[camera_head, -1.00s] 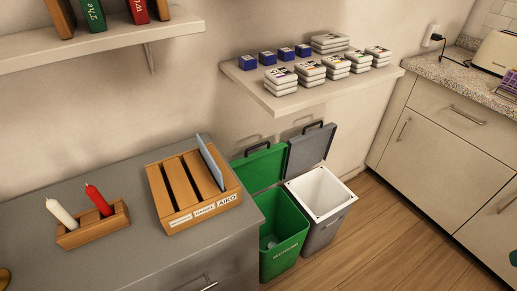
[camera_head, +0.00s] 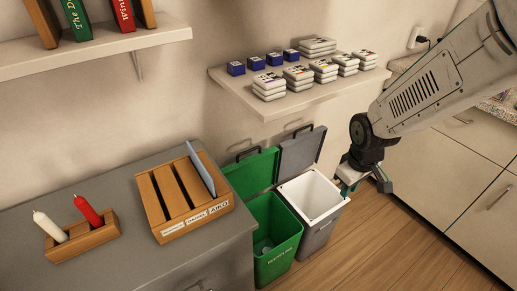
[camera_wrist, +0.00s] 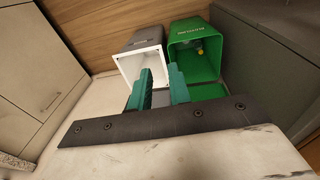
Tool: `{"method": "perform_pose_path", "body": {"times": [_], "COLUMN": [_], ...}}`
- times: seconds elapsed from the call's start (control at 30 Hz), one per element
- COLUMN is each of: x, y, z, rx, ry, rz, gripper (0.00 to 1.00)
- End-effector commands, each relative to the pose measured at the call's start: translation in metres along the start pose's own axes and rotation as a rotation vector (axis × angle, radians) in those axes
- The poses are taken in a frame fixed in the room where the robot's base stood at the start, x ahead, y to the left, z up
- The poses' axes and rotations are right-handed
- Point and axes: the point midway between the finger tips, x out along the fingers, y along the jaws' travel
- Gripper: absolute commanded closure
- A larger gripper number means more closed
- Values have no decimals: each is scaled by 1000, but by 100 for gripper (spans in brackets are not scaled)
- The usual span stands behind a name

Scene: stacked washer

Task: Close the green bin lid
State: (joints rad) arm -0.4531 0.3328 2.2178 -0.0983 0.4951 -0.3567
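The green bin (camera_head: 278,240) stands beside the dresser, its top open. Its green lid (camera_head: 252,172) is swung up and leans back toward the wall, with a dark handle on its top edge; the lid also shows partly behind my fingers in the wrist view (camera_wrist: 208,92). My gripper (camera_head: 352,183) is in front of the grey bin's right side in the head view, apart from the green lid. In the wrist view its two teal fingers (camera_wrist: 160,72) stand apart with nothing gripped between them. Small items lie inside the green bin.
A grey bin (camera_head: 314,196) with white rim stands right of the green one, its grey lid (camera_head: 301,150) raised too. A shelf with boxes (camera_head: 300,97) hangs above the bins. The grey dresser (camera_head: 130,265) is left; floor (camera_head: 385,245) is clear at right.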

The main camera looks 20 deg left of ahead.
Motion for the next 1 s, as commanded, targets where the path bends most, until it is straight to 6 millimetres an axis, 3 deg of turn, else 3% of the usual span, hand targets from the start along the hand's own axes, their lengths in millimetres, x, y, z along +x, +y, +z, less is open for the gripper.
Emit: {"method": "perform_pose_path", "body": {"times": [0.03,0.3,0.5,0.57,0.63,0.73,0.83,1.0], "x": [25,140,206,212,205,168,138,122], "y": [-6,-44,-90,-101,-106,-103,-102,-103], "z": [-21,-132,-212,-236,-261,-294,-309,-314], "rx": [-75,-509,-870,-968,-1060,-1141,-1194,-1244], "ry": [30,307,617,728,851,1003,1093,1124], "rz": [8,120,304,396,522,721,879,998], "gripper": [81,81,81,81,81,81,81,81]}}
